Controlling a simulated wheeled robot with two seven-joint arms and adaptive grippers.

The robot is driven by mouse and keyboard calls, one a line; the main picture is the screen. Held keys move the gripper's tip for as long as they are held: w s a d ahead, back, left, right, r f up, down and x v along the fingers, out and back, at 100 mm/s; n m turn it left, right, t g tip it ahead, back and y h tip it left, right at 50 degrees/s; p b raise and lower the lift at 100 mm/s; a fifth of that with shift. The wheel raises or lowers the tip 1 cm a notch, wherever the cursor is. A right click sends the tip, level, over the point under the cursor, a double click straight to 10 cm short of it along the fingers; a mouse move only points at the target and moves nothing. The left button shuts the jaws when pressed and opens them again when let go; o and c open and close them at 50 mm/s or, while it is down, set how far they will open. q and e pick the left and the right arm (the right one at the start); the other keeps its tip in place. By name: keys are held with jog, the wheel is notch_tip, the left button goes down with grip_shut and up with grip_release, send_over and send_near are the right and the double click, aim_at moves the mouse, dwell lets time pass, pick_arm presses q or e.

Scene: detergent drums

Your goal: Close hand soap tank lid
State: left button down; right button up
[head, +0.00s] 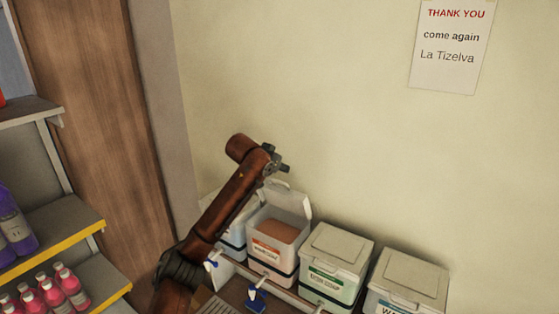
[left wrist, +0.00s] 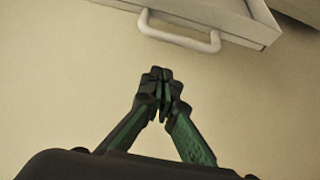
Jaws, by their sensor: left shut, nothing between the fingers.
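A white tank (head: 272,268) with an orange-red label stands in the row by the wall. Its lid (head: 288,201) is raised and its top is open, showing orange-brown contents. The label is too small to read surely. My left gripper (head: 284,168) is above and behind the raised lid, near the wall, with its fingers closed and empty. In the left wrist view the closed fingertips (left wrist: 163,78) point toward a pale lid with a handle (left wrist: 182,38), with a gap between them. My right gripper is not in view.
Tanks with shut lids stand to the right, one green-labelled (head: 335,263) and one blue-labelled (head: 408,283). Another tank (head: 233,238) at the left is partly hidden by my arm. Blue taps (head: 256,299) stick out in front. Shelves with bottles (head: 62,285) stand at the left.

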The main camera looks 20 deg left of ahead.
aim_at(279, 182)
pick_arm(q)
jog(key=shift+s+a+f+p, duration=0.15)
jog(key=shift+s+f+p, duration=0.15)
jog(key=shift+s, duration=0.35)
jog(key=shift+s+a+f+p, duration=0.15)
jog(key=shift+s+f, duration=0.15)
jog(key=shift+s, duration=0.3)
jog(key=shift+s+f, duration=0.25)
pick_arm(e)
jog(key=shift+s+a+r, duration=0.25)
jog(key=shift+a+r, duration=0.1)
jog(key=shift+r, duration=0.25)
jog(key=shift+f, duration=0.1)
